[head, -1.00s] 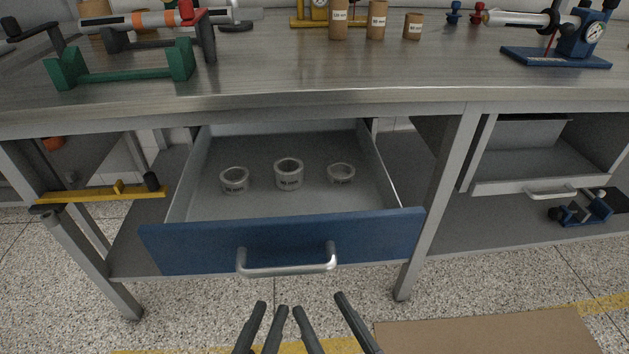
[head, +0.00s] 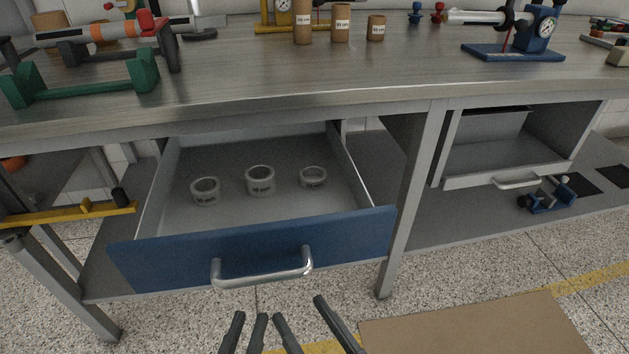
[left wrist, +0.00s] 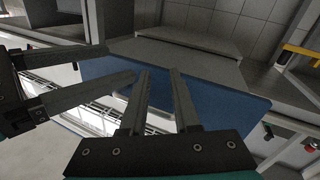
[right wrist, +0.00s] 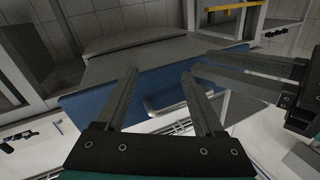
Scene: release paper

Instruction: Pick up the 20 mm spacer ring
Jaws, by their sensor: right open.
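Three pale, open-topped spacer rings stand apart in the open drawer: a left ring (head: 205,192), a taller middle ring (head: 260,181) and a low right ring (head: 313,177). Their labels are too small to read, so I cannot tell which is 20 mm. My left gripper (head: 252,315) and right gripper (head: 298,308) are side by side in front of the drawer, apart from the rings. The left gripper's fingers are narrowly open and empty in the left wrist view (left wrist: 160,72). The right gripper's are wider open and empty in the right wrist view (right wrist: 160,73). The wrist views do not show the rings.
The drawer has a blue front (head: 255,248) and a silver handle (head: 262,268). The workbench top (head: 300,75) overhangs its back. Cardboard tubes (head: 341,22) and a green stand (head: 85,80) are on the bench. A brown mat (head: 480,325) lies on the floor.

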